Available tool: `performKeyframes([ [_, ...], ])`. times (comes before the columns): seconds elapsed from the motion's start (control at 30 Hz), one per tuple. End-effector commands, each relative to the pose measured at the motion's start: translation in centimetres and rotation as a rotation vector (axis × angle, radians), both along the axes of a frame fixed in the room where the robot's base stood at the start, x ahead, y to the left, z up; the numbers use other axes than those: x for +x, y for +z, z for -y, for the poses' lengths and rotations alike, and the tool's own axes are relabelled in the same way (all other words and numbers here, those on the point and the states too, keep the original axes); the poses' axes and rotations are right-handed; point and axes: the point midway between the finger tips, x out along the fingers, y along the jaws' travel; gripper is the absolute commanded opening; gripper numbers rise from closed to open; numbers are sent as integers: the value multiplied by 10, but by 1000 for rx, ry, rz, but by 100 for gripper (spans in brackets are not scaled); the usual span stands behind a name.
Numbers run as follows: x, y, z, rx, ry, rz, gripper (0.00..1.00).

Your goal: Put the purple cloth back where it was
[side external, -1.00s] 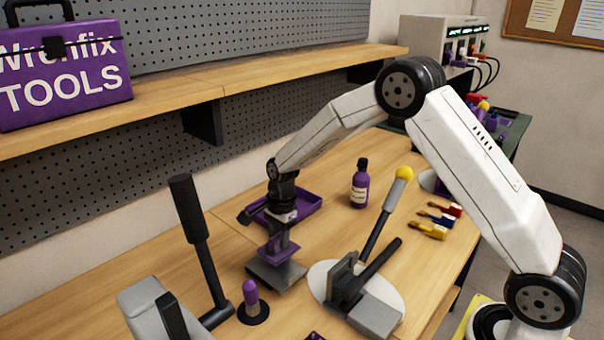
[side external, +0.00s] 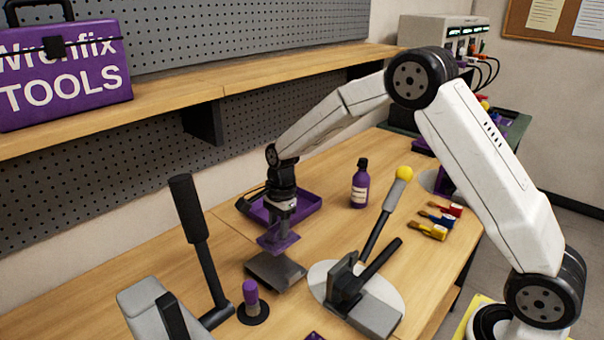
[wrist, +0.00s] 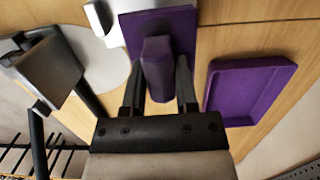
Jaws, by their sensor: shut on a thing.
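The purple cloth (side external: 277,241) hangs from my gripper (side external: 281,218) in the side external view, above a grey block (side external: 275,270) on the bench. In the wrist view the cloth (wrist: 178,25) is a flat purple sheet with a raised fold at its middle. My gripper (wrist: 159,85) is shut on that fold, one finger on each side. The cloth looks clear of the block, with a small gap below it. A shallow purple tray (side external: 308,207) lies just behind the gripper; it looks empty in the wrist view (wrist: 245,92), right of the fingers.
A clamp with a dark handle (side external: 352,290) stands on a white disc to the right. A purple bottle (side external: 359,188) and several coloured clips (side external: 428,231) are beyond it. A purple-topped peg (side external: 251,296) and a tall black lever (side external: 190,215) stand at front left.

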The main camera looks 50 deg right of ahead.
Motion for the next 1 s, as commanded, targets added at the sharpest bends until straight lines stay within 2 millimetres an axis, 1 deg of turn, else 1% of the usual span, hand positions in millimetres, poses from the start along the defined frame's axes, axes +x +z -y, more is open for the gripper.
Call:
performKeyframes([
  [0.17,-1,1,10,0,-3,1,0],
  [0.27,-4,3,24,-1,-4,1,0],
  [0.37,-9,6,45,-2,-6,1,0],
  [0.47,-15,10,72,-2,-7,1,0],
  [0.7,-41,19,137,-1,-7,0,0],
  [0.8,-53,22,158,-1,-6,0,0],
  [0.9,-61,24,173,0,-4,1,0],
  [1.0,-67,26,183,0,-2,1,0],
])
